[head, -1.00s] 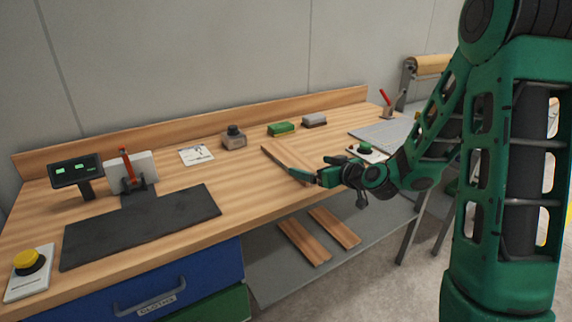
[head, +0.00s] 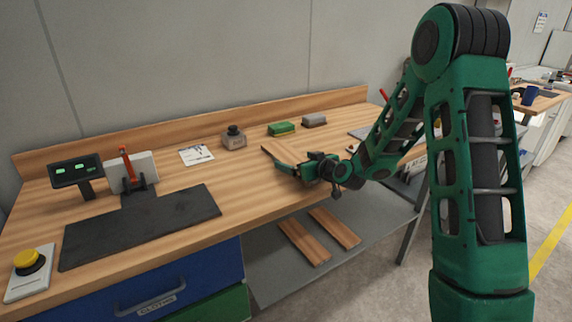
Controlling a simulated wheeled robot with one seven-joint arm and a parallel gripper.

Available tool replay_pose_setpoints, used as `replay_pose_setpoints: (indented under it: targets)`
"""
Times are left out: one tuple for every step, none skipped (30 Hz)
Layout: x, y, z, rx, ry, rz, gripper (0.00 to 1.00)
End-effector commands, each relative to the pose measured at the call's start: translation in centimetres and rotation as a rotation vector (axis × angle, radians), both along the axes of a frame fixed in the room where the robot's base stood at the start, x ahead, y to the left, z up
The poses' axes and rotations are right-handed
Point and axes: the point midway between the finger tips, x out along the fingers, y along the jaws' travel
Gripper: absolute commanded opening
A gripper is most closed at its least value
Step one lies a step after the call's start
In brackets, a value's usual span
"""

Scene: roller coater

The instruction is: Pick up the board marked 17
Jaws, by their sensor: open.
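A light wooden board (head: 273,148) lies on the workbench near its middle, partly hidden behind my gripper. Two more wooden boards, a left one (head: 303,242) and a right one (head: 335,227), lie side by side on the grey lower shelf. No number can be read on any board in this view. My gripper (head: 287,167) is open, over the workbench's front part and at the near side of the board there. Whether it touches that board I cannot tell.
The workbench (head: 235,195) holds a dark mat (head: 140,225), a display (head: 76,171), a red-handled clamp (head: 128,168), a paper card (head: 196,155), a weight-like block (head: 234,139), a green block (head: 281,129) and a grey block (head: 314,121). A yellow button (head: 28,261) sits at the front left.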

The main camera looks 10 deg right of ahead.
Motion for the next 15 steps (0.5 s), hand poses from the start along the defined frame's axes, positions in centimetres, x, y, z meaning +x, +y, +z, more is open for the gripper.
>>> replay_pose_setpoints:
  targets:
    - [0.28, 0.18, -0.09, 0.001, 0.0, 0.001, 0.96]
    - [0.38, 0.22, -0.11, 0.001, 0.0, 0.001, 0.96]
    - [0.46, 0.24, -0.13, 0.001, 0.0, 0.001, 0.96]
    - [0.49, 0.25, -0.14, 0.001, 0.0, 0.001, 0.96]
    - [0.5, 0.25, -0.14, 0.001, 0.0, 0.001, 0.96]
    - [0.49, 0.23, -0.13, 0.001, 0.0, 0.001, 0.96]
    - [0.49, 0.23, -0.13, 0.001, 0.0, 0.001, 0.96]
    - [0.47, 0.24, -0.13, 0.001, 0.0, 0.001, 0.96]
    - [0.47, 0.23, -0.14, 0.001, 0.0, 0.001, 0.96]
    - [0.47, 0.23, -0.14, 0.001, 0.0, 0.001, 0.89]
    - [0.47, 0.22, -0.14, 0.001, 0.0, 0.001, 0.82]
    - [0.46, 0.22, -0.15, 0.001, 0.0, 0.001, 0.72]
    - [0.46, 0.22, -0.15, 0.001, 0.0, 0.001, 0.65]
    - [0.46, 0.22, -0.15, 0.001, 0.0, 0.001, 0.58]
    - [0.46, 0.22, -0.15, 0.001, 0.0, 0.001, 0.48]
